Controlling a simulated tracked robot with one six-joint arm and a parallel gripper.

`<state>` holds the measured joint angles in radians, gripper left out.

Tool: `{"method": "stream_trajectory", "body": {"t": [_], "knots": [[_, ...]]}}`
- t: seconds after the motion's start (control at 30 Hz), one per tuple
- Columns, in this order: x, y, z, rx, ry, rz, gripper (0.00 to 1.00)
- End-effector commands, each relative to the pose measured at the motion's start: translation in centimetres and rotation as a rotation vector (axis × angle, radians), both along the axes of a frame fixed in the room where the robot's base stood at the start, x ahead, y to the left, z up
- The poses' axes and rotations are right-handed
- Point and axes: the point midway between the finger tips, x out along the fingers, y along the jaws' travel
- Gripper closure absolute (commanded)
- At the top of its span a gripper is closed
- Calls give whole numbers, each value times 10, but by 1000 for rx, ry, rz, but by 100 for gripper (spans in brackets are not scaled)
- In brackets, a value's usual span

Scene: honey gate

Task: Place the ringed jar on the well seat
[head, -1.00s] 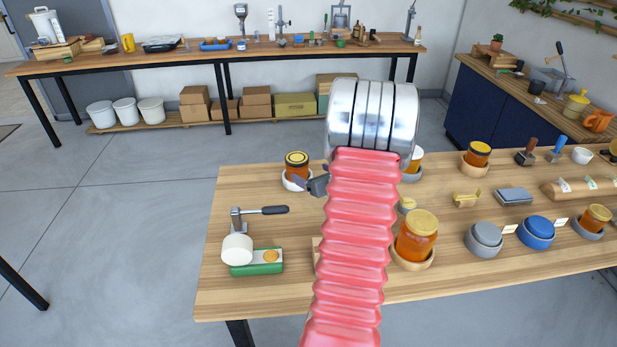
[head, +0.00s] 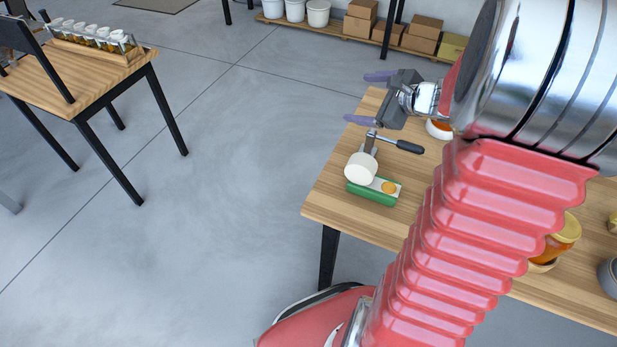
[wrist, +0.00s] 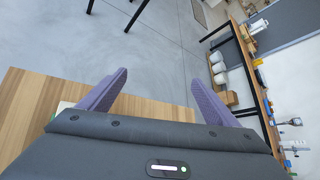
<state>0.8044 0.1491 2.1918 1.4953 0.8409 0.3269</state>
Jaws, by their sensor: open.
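My gripper (head: 369,98) is open and empty, pointing left above the workbench's far left corner. Its two purple fingers also show in the wrist view (wrist: 158,78), spread apart with floor between them. Beside it, a white round seat (head: 438,131) with an orange jar part shows; my arm hides the rest. I cannot tell which jar is the ringed one or which seat is the well seat.
A green-based device (head: 374,192) with a white drum and dark handle stands near the workbench's left edge (head: 320,205). Another table (head: 95,75) with a rack of small jars (head: 92,40) is at upper left. Open floor (head: 220,180) lies between.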

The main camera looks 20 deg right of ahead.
Motion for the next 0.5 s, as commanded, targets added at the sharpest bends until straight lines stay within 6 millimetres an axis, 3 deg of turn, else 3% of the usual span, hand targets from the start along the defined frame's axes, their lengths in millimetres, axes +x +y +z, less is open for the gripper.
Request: {"method": "stream_trajectory", "body": {"t": [0.03, 0.2, 0.5], "knots": [[-1, 26, 8, -54, 5, 79, 17], [-18, 101, 23, -248, 30, 343, 17], [-74, 199, 35, -608, 51, 781, 17]]}}
